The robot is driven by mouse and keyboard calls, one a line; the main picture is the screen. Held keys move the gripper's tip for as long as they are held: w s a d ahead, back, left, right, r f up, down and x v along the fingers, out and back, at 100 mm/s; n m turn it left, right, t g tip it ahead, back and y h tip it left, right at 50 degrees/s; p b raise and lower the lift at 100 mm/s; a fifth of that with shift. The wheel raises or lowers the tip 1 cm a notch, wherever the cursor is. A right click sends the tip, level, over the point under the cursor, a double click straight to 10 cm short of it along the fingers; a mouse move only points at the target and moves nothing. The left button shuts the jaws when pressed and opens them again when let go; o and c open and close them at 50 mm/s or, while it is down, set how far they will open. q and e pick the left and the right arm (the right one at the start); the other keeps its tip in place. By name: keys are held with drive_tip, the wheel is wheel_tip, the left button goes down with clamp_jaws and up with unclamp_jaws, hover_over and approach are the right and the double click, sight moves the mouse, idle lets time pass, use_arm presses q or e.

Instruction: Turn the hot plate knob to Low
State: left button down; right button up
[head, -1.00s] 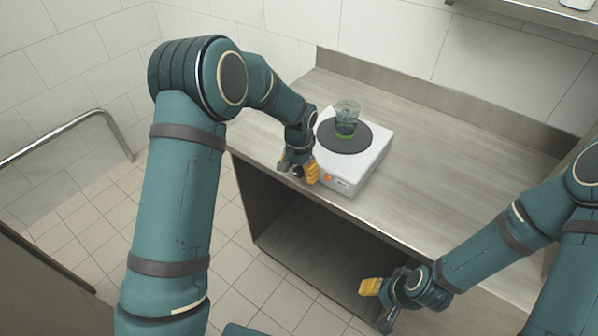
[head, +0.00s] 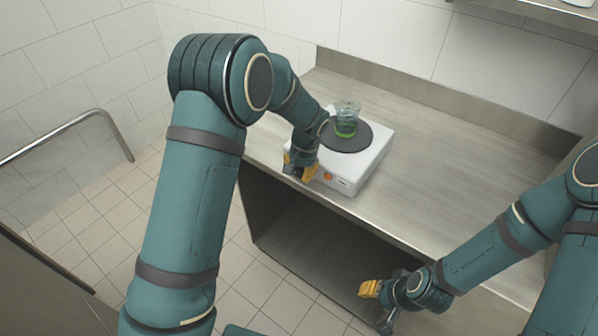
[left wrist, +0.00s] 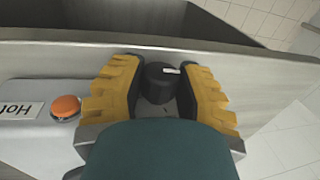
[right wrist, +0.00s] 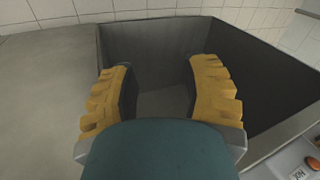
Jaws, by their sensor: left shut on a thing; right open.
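The white hot plate (head: 368,170) stands near the counter's left end, with a round dark heating disc (head: 357,146) on top. Its black knob (left wrist: 158,82) shows in the left wrist view with a white pointer mark near one edge. My left gripper (head: 300,170) is at the hot plate's front left, its yellow fingers on either side of the knob and shut on it. The gripper hides the knob in the head view. I cannot read which setting the mark faces. My right gripper (head: 380,302) is open and empty in front of the counter, away from the hot plate.
A clear glass cup with green at its base (head: 346,118) stands on the disc. An orange button (left wrist: 65,107) and a "Hot" label (left wrist: 20,110) are beside the knob. The steel counter (head: 450,180) is clear to the right, with an open space below.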

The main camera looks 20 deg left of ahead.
use_arm(q)
drive_tip(key=y+b, duration=0.1)
drive_tip(key=t+y+b, duration=0.1)
drive_tip(key=shift+s+d+f+y, duration=0.1)
drive_tip(key=shift+f+y, duration=0.2)
drive_tip(key=shift+y, duration=0.1)
drive_tip(key=shift+r+y+b, duration=0.15)
drive_tip(key=shift+y+b, duration=0.15)
drive_tip(key=shift+b, duration=0.2)
drive_tip(key=c, duration=0.6)
unclamp_jaws()
drive_tip(key=shift+r, duration=0.1)
drive_tip(key=v, duration=1.2)
drive_tip(key=shift+s, duration=0.15)
